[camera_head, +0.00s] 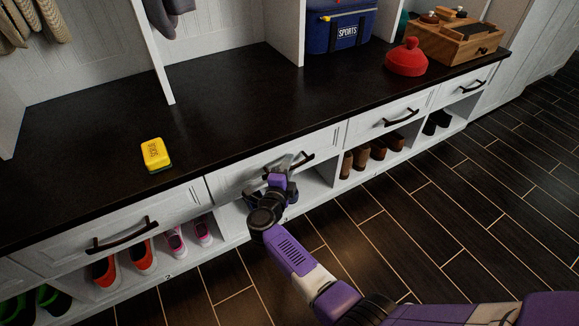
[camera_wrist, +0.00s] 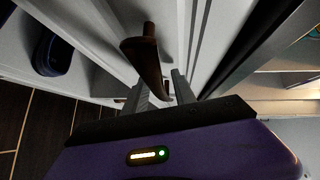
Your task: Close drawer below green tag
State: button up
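A row of white drawers runs under the dark bench top. The drawer (camera_head: 235,180) in front of my gripper has a dark curved handle (camera_head: 303,162); the handle also shows brown in the wrist view (camera_wrist: 147,58). My gripper (camera_head: 277,168) is at this drawer's front and covers part of it. In the wrist view the fingers (camera_wrist: 161,88) are apart, with the handle's lower end near or between them; I cannot tell if they touch it. This drawer shows no clear gap in the head view. I see no green tag.
Other closed-looking drawers stand to the left (camera_head: 60,250) and right (camera_head: 365,125). Shoe cubbies lie below, with pink shoes (camera_head: 176,242) and brown boots (camera_head: 378,150). The dark floor (camera_head: 440,200) is open.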

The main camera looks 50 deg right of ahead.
jog(key=shift+s+a+r+p, duration=0.15)
jog(key=shift+s+a+p, duration=0.05)
jog(key=shift+a+p, duration=0.25)
jog(key=f+p+v, duration=0.1)
jog(key=p+v, duration=0.1)
jog(key=v, duration=0.4)
jog(key=shift+s+a+r+p, duration=0.25)
jog(key=shift+a+r+p, duration=0.1)
jog(key=shift+r+p, duration=0.1)
jog(key=s+a+r+n+t+y, duration=0.2)
jog(key=s+a+r+n+y, duration=0.35)
jog(key=s+n, duration=0.5)
jog(key=s+a+r+n+t+y, duration=0.35)
jog(key=s+a+r+n, duration=0.4)
jog(key=s, duration=0.65)
jog(key=s+a+r+n+t+y, duration=0.2)
jog(key=s+a+r+n+y, duration=0.35)
jog(key=s+n, duration=0.55)
notch_tip(320, 180, up, 31)
jog(key=s+p, duration=0.1)
jog(key=p, duration=3)
jog(key=shift+a+r+g, duration=0.2)
jog(key=shift+a+g, duration=0.05)
jog(key=shift+g, duration=0.1)
